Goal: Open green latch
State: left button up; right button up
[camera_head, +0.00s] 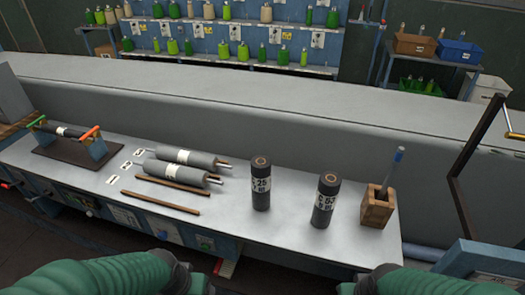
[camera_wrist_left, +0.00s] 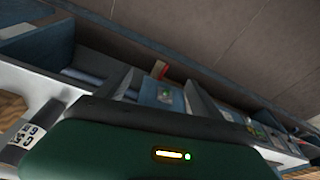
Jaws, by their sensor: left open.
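The green latch (camera_head: 37,122) sits at the left end of a small fixture at the table's far left. It lies across the top of a blue-grey post, at one end of a dark roller with a white label (camera_head: 68,131). An orange latch (camera_head: 90,132) is on the other post. I cannot tell from this size whether the green latch is fastened. My green arms show at the bottom of the head view, away from the fixture. Neither gripper's fingertips are visible there.
On the grey table (camera_head: 235,185) lie grey rollers (camera_head: 185,157) and wooden rods (camera_head: 160,202). Two dark labelled cylinders (camera_head: 261,185) (camera_head: 325,200) stand upright beside a wooden holder (camera_head: 377,207). A crank frame (camera_head: 465,165) rises at right. The table between fixture and rollers holds number cards.

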aim_at(36, 122)
jog(key=u, duration=1.65)
jog(key=i+j, duration=0.3)
jog(key=i, duration=0.25)
jog(key=i+j+z, duration=0.15)
jog(key=i+j, duration=0.15)
jog(key=i, duration=0.3)
jog(key=i+j, duration=0.35)
jog(key=i, duration=0.2)
jog(key=i+j+z, duration=0.15)
jog(key=i+j, duration=0.25)
jog(key=i, duration=0.15)
